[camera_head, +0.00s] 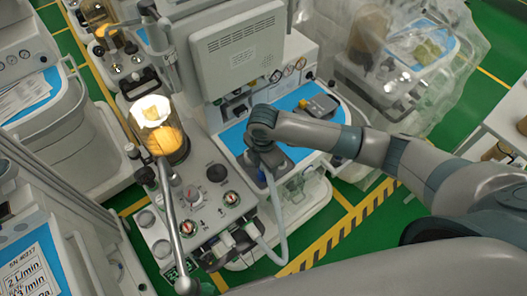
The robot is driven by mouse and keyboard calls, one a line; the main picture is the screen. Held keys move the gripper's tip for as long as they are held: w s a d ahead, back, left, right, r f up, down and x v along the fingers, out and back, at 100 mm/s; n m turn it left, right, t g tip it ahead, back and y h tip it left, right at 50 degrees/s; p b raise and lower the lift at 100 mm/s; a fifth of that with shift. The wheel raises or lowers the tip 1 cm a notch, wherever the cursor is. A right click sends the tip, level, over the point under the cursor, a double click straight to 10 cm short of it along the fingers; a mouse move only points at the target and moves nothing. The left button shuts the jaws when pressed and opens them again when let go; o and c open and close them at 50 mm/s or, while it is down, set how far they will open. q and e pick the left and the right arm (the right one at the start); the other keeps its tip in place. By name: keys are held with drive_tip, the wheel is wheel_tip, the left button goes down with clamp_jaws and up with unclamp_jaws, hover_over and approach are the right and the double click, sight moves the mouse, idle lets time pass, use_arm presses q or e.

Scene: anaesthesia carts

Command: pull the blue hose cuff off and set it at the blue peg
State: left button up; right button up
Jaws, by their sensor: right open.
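My right gripper (268,164) reaches in from the right over the middle anaesthesia cart and points down. It is open, at the upper end of a pale hose (277,215). The hose hangs from there in a curve down the cart's front and bends back toward pale fittings (243,232) at the lower front. I cannot tell whether the fingers touch the hose. My left gripper is not in view.
A grey monitor (238,52) stands behind the blue worktop (232,137). A glass canister (160,130) with yellow-orange contents and a slanting metal arm (170,215) stand left of the gripper. A plastic-covered cart (385,70) is at the back right.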

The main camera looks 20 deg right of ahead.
sight(263, 169)
wheel_tip(263, 169, up, 17)
drive_tip(key=b, duration=0.4)
drive_tip(key=shift+f, duration=0.15)
idle(0.9)
